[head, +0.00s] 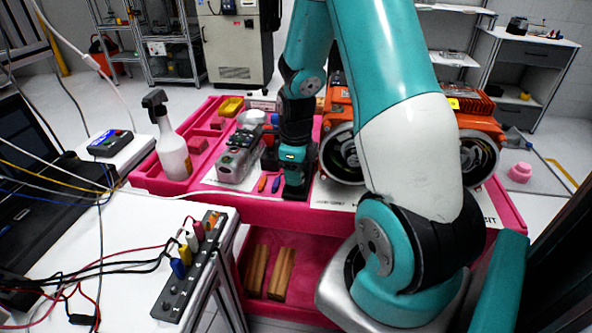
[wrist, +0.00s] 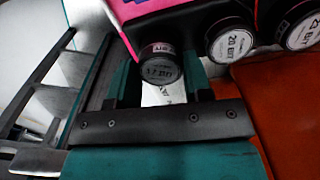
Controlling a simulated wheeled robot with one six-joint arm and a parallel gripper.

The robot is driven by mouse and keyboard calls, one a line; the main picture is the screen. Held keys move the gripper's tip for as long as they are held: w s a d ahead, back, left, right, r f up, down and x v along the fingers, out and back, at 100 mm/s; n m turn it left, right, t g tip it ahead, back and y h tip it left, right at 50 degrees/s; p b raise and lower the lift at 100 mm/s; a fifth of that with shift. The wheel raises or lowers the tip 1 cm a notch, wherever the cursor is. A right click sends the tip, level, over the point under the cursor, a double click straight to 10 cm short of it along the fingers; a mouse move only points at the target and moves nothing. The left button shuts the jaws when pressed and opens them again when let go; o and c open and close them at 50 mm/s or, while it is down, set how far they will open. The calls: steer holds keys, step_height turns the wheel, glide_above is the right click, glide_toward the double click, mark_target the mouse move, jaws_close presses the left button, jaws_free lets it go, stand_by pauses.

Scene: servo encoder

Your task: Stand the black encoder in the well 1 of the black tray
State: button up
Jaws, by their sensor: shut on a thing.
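In the wrist view my gripper (wrist: 161,82) is shut on a black encoder (wrist: 161,67). The encoder is a short dark cylinder with a pale label reading 17 BIT, and its end faces the camera. It sits between the two teal fingers, close to a pink-edged black holder (wrist: 185,10); I cannot tell whether it touches the holder. In the head view my gripper (head: 294,182) points down over the pink cart's top, and the encoder is not distinguishable there. A dark frame with dividers (wrist: 62,103) shows at the left of the wrist view; I cannot tell whether it is the black tray.
Two more black cylinders, labelled 20 BIT (wrist: 231,42) and 23 BIT (wrist: 302,30), are right of the held encoder. An orange machine (head: 455,108), a grey device (head: 240,155) and a spray bottle (head: 172,150) crowd the cart. Wooden blocks (head: 270,272) lie on the lower shelf.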

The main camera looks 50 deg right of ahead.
steer(key=shift+f+b, duration=0.35)
steer(key=shift+f, duration=0.25)
steer(key=o, duration=1)
steer(key=shift+r, duration=0.1)
steer(key=shift+c, duration=0.2)
steer(key=shift+c, duration=0.4)
step_height(320, 180, up, 8)
steer(key=p, duration=0.7)
steer(key=shift+f, duration=0.25)
